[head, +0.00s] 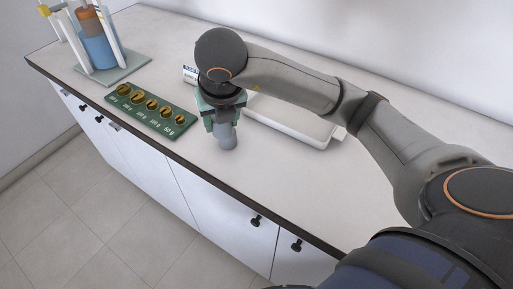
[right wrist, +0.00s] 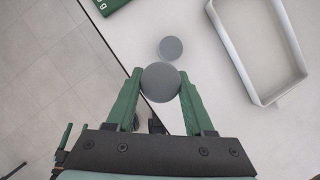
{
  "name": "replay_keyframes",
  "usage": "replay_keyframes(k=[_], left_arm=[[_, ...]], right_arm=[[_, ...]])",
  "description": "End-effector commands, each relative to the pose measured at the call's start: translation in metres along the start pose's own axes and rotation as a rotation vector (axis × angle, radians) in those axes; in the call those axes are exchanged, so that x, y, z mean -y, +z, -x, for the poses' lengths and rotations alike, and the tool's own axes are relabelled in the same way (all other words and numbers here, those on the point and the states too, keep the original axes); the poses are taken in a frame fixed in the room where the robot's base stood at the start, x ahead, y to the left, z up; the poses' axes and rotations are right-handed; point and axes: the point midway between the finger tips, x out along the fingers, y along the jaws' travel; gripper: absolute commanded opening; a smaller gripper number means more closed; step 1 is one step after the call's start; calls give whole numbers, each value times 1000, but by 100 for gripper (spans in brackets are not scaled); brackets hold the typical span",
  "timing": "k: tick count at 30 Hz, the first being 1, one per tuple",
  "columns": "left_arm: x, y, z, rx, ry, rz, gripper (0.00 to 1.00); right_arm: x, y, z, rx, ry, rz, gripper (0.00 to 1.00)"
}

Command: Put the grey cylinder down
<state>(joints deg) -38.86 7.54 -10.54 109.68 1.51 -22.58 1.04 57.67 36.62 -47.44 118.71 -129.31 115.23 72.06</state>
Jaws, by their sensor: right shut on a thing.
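My right gripper (head: 224,118) points down over the counter and is shut on the grey cylinder. In the right wrist view the cylinder's round top (right wrist: 161,82) sits between the two green fingertips. A second, smaller grey disc (right wrist: 171,48) shows just beyond it, lower down. In the head view a grey rounded body (head: 228,138) shows below the fingers. I cannot tell whether the cylinder touches the counter (head: 190,185). My left gripper is not in view.
A green board (head: 142,113) with several brass pieces lies left of the gripper. A white tray (head: 322,142) is to the right. A stand with blue and orange cylinders (head: 97,50) is at the far left. The counter's dark front edge (head: 205,174) is close.

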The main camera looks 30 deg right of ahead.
Motion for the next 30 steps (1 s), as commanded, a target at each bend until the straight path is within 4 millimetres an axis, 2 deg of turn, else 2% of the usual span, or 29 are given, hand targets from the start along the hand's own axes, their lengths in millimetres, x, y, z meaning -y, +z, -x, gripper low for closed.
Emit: replay_keyframes(k=[3, 12, 19, 24, 30], left_arm=[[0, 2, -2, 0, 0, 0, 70], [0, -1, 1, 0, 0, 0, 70], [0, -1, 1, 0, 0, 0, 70], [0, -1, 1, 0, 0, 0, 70], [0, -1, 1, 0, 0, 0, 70]], right_arm=[[27, -11, -10, -2, -3, -1, 0], [62, -34, -48, 0, -2, 2, 0], [74, -43, -60, -1, -2, 3, 0], [72, -52, -83, -2, 1, 3, 0], [71, -52, -87, 3, 3, 3, 0]])
